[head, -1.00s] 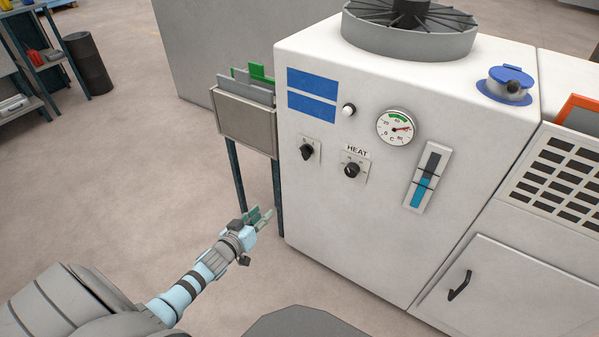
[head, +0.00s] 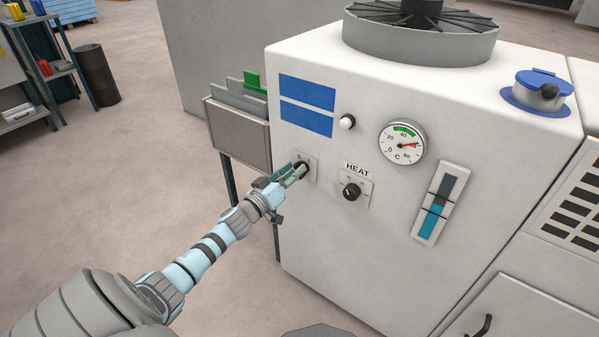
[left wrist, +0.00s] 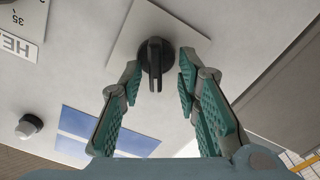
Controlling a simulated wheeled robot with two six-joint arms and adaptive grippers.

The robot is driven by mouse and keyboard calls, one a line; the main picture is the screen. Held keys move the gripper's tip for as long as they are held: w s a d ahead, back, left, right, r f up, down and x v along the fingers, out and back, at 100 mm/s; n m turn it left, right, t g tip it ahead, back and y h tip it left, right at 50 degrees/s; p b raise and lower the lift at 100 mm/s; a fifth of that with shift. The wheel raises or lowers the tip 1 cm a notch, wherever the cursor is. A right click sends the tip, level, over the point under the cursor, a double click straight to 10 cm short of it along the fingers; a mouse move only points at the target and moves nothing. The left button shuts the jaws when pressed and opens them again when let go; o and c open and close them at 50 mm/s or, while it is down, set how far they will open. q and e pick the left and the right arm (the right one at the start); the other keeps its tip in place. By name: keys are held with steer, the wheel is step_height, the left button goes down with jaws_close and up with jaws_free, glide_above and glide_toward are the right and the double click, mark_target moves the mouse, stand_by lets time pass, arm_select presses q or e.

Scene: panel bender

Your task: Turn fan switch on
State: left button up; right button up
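The black rotary switch (left wrist: 155,58) sits on a pale square plate on the white machine's front. In the head view the switch (head: 303,166) is partly hidden by my left gripper (head: 293,174). In the left wrist view my left gripper (left wrist: 158,88) is open, with one green-padded finger on each side of the switch knob. The fingers look apart from the knob, and whether either one touches it is unclear. My right gripper is not in view.
A HEAT knob (head: 352,191) is right of the switch, below a round gauge (head: 402,142). A white button (head: 347,122) and blue labels (head: 306,106) are above. A file bin (head: 238,135) stands left. A fan (head: 420,30) tops the machine.

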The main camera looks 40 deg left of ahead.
arm_select(q)
steer(key=shift+d, duration=0.2)
steer(key=shift+c, duration=1.3)
steer(key=shift+w, duration=0.1)
jaws_close()
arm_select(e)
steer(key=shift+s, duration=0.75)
